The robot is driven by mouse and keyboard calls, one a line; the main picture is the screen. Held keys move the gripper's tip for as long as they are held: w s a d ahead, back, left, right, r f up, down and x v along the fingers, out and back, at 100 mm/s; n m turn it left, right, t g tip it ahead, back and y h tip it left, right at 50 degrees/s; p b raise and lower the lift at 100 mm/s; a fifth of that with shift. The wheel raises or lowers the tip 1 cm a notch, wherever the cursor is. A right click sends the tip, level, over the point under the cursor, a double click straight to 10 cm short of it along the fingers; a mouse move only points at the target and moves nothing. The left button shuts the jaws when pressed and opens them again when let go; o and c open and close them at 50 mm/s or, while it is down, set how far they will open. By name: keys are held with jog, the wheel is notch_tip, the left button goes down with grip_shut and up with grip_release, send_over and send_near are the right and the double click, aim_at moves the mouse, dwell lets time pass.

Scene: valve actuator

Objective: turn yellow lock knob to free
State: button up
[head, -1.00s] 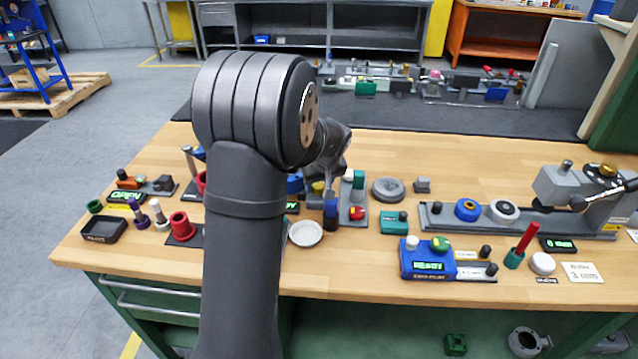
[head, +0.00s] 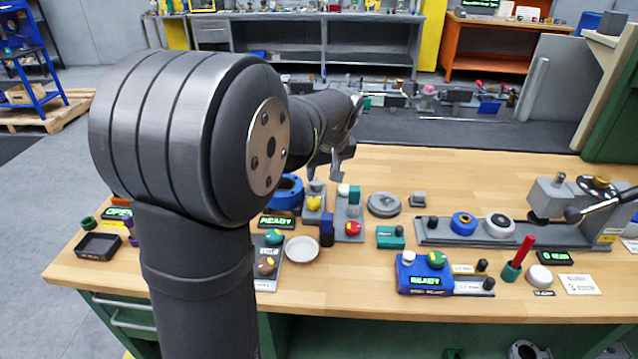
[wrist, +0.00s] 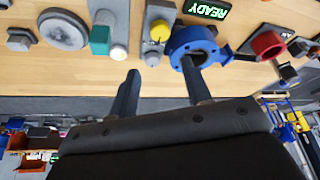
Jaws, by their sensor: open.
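The yellow lock knob (head: 314,187) sits on a small grey block beside the blue valve ring (head: 287,193) on the bench. In the wrist view the yellow knob (wrist: 160,31) is above and between the fingertips, left of the blue ring (wrist: 192,44). My gripper (head: 333,172) is in the air above and behind the knob, apart from it. In the wrist view my gripper (wrist: 163,86) shows two dark fingers spread wide with nothing between them. The knob's pointer direction is too small to tell. My arm hides part of the bench on the left.
A READY display (head: 276,221) stands in front of the blue ring. A grey base with a red knob (head: 352,228) and a teal block (head: 354,195) stand close on the right. A white dish (head: 302,249) lies in front. Bare wood lies behind these fixtures.

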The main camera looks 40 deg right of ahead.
aim_at(314, 201)
jog(key=shift+v, duration=1.5)
jog(key=shift+f, duration=0.1)
jog(key=x, duration=1.7)
jog(key=shift+f, duration=0.15)
